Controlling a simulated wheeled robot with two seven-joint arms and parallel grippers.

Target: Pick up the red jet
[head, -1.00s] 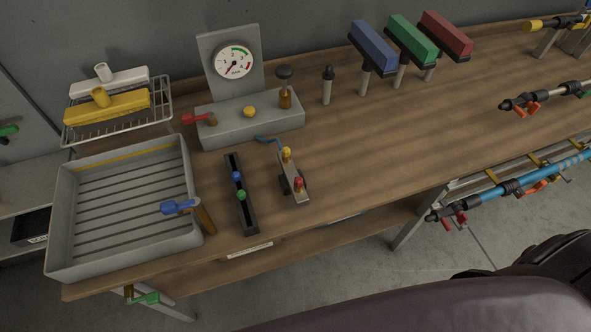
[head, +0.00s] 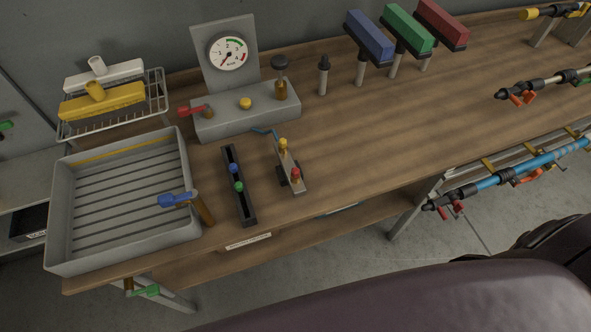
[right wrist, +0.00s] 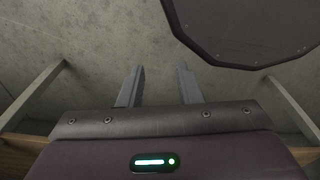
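The red jet (head: 295,174) is a small red-topped piece at the near end of a small grey holder (head: 289,165) on the workbench. A yellow-topped jet (head: 283,145) sits at the far end of that holder. To its left, a narrow black rack (head: 244,207) holds a blue jet (head: 233,168) and a green jet (head: 239,187). My right gripper (right wrist: 159,85) shows in the right wrist view with its two fingers apart and nothing between them, above grey floor. It is away from the jets. My left gripper is in neither current view.
A grey slatted tray (head: 62,205) and a wire rack (head: 150,112) stand on the left. A gauge (head: 229,53) rises from a grey block (head: 222,118) behind the jets. Blue (head: 370,36), green and red blocks stand on posts. Bare bench lies right of the holder.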

